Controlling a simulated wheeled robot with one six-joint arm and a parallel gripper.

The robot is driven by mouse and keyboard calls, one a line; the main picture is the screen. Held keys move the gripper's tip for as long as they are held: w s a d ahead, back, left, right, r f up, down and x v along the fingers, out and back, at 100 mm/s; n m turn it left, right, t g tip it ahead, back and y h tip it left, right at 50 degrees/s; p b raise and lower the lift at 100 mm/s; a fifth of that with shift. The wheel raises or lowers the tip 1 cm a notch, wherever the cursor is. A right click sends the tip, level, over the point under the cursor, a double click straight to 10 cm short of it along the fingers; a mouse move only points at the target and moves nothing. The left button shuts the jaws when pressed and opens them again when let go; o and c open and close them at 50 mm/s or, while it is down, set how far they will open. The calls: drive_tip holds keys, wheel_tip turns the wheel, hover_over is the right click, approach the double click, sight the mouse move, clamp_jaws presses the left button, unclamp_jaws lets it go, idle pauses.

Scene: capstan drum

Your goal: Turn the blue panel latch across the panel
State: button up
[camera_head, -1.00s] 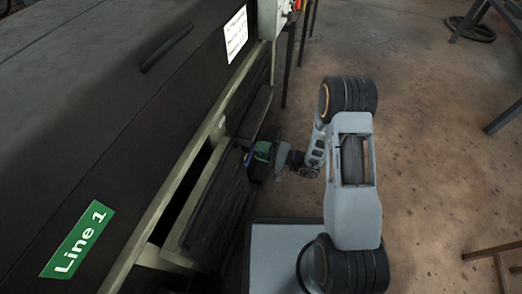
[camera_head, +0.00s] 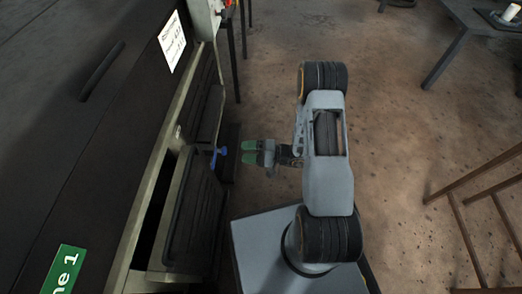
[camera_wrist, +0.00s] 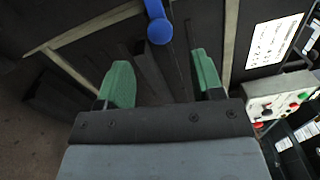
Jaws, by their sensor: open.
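The blue panel latch (camera_head: 218,154) sticks out from the dark side panel of the machine in the head view. In the wrist view the latch (camera_wrist: 158,26) shows at the top, with a round blue end and a bar running up out of the frame. My gripper (camera_head: 246,152) is open, its green fingers pointing at the panel, a short gap to the right of the latch. In the wrist view my gripper (camera_wrist: 160,80) has its two green fingers wide apart, with nothing between them; the latch lies beyond the fingertips.
The machine (camera_head: 75,120) with a dark cover fills the left side. A control box (camera_wrist: 280,104) with coloured buttons is at the right in the wrist view. A table (camera_head: 470,30) and a brown metal frame (camera_head: 475,205) stand at the right. Open floor lies between.

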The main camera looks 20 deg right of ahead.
drive_tip(key=shift+p+v, duration=0.45)
drive_tip(key=shift+v, duration=2.25)
drive_tip(key=shift+r, duration=0.1)
